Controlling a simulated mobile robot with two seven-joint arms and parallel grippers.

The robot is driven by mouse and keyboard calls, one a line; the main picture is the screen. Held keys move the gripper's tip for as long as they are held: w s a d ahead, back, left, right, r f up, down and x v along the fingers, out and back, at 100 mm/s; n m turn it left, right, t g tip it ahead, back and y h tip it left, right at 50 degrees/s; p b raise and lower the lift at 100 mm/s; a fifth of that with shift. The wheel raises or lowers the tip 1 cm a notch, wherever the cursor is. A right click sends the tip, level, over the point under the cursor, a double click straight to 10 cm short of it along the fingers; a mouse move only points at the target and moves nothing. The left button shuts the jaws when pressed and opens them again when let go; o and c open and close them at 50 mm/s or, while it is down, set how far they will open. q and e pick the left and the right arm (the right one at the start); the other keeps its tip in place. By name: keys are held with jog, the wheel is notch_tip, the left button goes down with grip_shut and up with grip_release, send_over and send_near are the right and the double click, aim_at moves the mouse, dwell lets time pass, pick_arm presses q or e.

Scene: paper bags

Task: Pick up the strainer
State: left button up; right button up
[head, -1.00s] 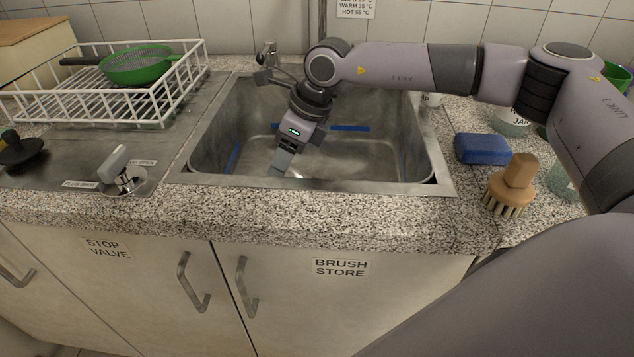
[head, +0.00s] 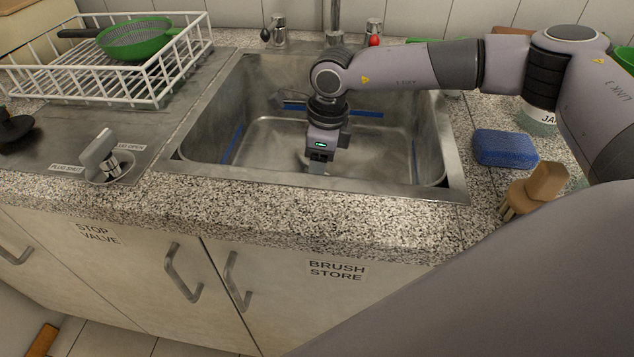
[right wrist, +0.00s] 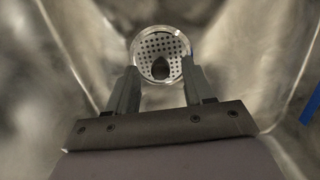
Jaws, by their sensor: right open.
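A round metal sink strainer (right wrist: 148,46) with several small holes and a dark central knob (right wrist: 160,67) sits at the sink bottom in the right wrist view. My right gripper (right wrist: 159,68) is open, its two fingers on either side of the knob in the picture; I cannot tell the remaining height above it. In the head view my right gripper (head: 318,168) points down inside the sink, and the strainer is hidden. A green strainer with a dark handle (head: 135,42) lies in the dish rack at the upper left. My left gripper is not in view.
Steel walls of the sink (head: 215,125) surround my right gripper. The white wire rack (head: 85,88) stands left. A blue sponge (head: 505,149) and a wooden brush (head: 540,185) lie on the right counter. Taps stand behind the sink.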

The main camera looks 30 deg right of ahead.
notch_tip(320, 180, down, 2)
jog(key=shift+w+a+f, duration=0.1)
jog(key=shift+w+f, duration=0.05)
jog(key=shift+f, duration=0.1)
grip_shut()
notch_tip(320, 180, up, 20)
jog(key=p, duration=0.1)
dwell(0.5)
